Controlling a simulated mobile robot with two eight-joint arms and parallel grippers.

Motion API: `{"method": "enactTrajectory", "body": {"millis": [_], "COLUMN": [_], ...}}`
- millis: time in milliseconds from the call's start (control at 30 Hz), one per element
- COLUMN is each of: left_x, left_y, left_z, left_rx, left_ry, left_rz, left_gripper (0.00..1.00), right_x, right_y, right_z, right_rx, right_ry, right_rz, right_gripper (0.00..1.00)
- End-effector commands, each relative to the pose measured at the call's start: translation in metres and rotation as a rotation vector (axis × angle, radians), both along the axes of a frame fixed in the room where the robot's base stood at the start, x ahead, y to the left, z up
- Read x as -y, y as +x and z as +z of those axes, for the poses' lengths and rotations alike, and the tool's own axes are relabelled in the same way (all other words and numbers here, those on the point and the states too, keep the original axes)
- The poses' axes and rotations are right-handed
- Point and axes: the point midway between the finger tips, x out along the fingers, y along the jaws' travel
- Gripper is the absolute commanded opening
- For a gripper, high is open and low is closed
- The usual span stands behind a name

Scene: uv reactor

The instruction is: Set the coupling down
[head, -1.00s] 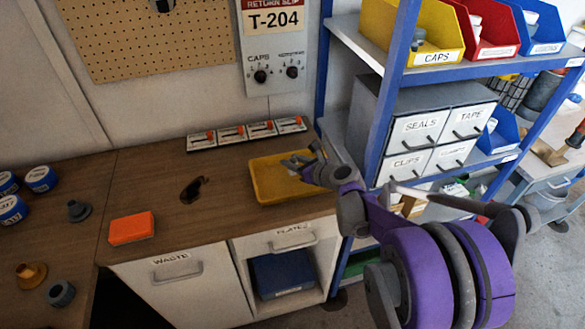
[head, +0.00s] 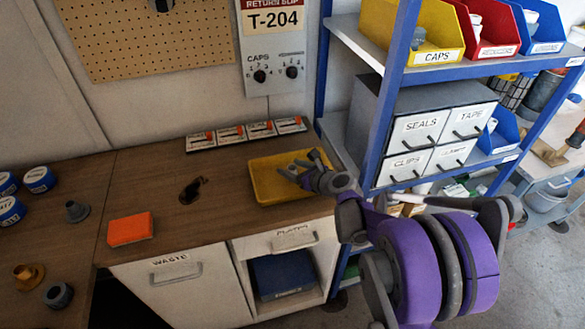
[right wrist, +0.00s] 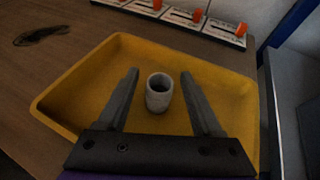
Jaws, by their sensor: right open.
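The coupling (right wrist: 158,92), a short pale grey hollow cylinder, stands upright on the floor of the yellow tray (right wrist: 70,100) in the right wrist view. My right gripper (right wrist: 159,75) is open, with one finger on each side of the coupling and a visible gap to both. In the head view my right gripper (head: 302,162) is over the yellow tray (head: 265,190) on the bench, and I cannot clearly make out the coupling between its fingers. My left gripper is not in view.
Lever switches (head: 248,133) line the bench behind the tray. A blue-framed shelf (head: 394,90) rises to the right. Bench space left of the tray is mostly clear.

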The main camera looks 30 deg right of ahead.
Motion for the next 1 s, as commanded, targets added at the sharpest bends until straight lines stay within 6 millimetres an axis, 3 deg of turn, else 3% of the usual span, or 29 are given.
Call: {"method": "enactTrajectory", "body": {"millis": [167,700,1000], "left_x": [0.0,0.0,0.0], "left_y": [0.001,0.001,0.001], "left_z": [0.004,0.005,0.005], "left_rx": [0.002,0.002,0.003], "left_ry": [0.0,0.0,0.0], "left_rz": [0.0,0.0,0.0], "left_gripper": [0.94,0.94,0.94], "right_x": [0.001,0.016,0.011], "right_y": [-0.005,-0.098,-0.111], "right_z": [0.006,0.044,0.048], "right_rx": [0.0,0.0,-0.007], "right_ry": [0.0,0.0,-0.032], "right_rz": [-0.001,-0.002,0.023], "right_gripper": [0.67,0.67,0.67]}}
